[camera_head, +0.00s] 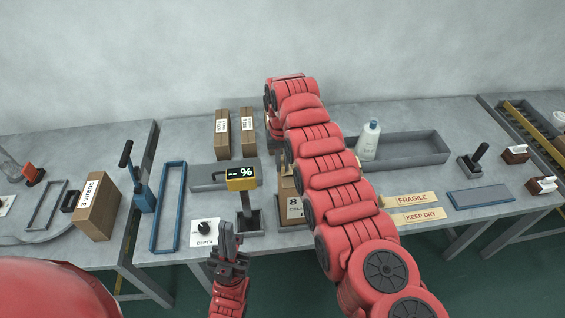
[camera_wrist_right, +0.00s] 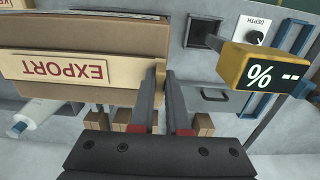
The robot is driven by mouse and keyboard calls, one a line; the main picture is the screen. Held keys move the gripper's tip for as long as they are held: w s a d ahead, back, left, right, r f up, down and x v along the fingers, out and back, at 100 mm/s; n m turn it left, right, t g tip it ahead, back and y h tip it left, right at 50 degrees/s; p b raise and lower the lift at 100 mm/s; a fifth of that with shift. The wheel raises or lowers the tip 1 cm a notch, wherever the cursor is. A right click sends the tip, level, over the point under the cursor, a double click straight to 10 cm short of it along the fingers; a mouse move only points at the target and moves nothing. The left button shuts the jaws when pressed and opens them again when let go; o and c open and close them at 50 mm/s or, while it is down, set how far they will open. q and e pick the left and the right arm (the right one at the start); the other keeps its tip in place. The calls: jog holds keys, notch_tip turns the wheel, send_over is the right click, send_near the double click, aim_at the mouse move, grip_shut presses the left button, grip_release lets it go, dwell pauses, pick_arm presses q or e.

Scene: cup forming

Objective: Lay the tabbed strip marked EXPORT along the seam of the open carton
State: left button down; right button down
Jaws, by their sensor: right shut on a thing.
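The cardboard carton (camera_head: 292,210) stands mid-table in the head view, largely hidden by my right arm. It also shows in the right wrist view (camera_wrist_right: 110,38). The cream strip marked EXPORT (camera_wrist_right: 40,70) lies along or just in front of the carton's face, upside down in that view. My right gripper (camera_wrist_right: 160,78) is shut on the tab at the strip's end. Contact between strip and carton is unclear, and the seam cannot be made out. My left gripper (camera_head: 228,236) points up near the table's front edge, left of the carton, with nothing visible in it; its opening is unclear.
Strips marked FRAGILE (camera_head: 408,199) and KEEP DRY (camera_head: 420,215) lie right of my arm. A yellow % display (camera_head: 241,184) stands close left of the carton, near a DEPTH knob (camera_head: 204,227). Small cartons (camera_head: 222,135) stand behind.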

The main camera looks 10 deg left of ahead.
jog(key=shift+f+b, duration=0.2)
jog(key=shift+b, duration=0.1)
jog(key=c, duration=0.8)
grip_release()
jog(key=shift+r, duration=0.1)
jog(key=shift+r+b, duration=0.4)
jog(key=shift+r, duration=0.15)
notch_tip(320, 180, up, 4)
jog(key=shift+r+b, duration=0.1)
jog(key=shift+b, duration=0.55)
notch_tip(320, 180, up, 12)
jog(key=p, duration=1.1)
